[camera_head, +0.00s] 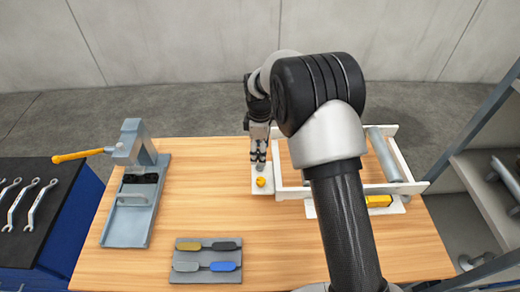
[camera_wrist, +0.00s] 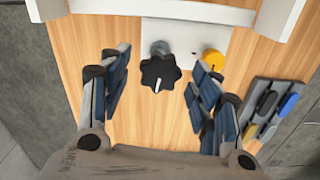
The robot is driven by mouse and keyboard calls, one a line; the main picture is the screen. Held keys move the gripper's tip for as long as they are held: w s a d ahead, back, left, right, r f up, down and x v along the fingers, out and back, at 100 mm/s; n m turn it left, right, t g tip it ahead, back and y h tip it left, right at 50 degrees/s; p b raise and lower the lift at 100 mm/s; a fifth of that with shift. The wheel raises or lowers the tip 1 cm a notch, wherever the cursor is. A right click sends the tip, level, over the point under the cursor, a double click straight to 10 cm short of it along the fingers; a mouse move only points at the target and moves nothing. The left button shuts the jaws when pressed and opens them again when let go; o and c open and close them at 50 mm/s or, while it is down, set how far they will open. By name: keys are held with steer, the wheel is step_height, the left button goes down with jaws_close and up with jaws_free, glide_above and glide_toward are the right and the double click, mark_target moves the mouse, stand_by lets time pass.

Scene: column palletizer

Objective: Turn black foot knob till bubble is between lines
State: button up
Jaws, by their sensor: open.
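The black lobed foot knob (camera_wrist: 158,73) sits at the edge of a white plate (camera_wrist: 187,42) in the wrist view, with a pale mark on its top. My gripper (camera_wrist: 160,77) is open, with one finger on each side of the knob and a gap to both. In the head view my gripper (camera_head: 258,159) points down over the white plate (camera_head: 258,190) and hides the knob. A yellow knob (camera_wrist: 212,60) is on the plate just right of the black one. No bubble or lines can be made out in either view.
A white frame with a grey roller (camera_head: 383,154) stands on the wooden table (camera_head: 195,215), with a yellow block (camera_head: 378,201) at its near right. A grey clamp device (camera_head: 130,205) stands left. A tray of colored paddles (camera_head: 207,279) lies in front. Wrenches (camera_head: 24,205) lie far left.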

step_height(320, 180, up, 12)
stand_by(0.6)
stand_by(1.5)
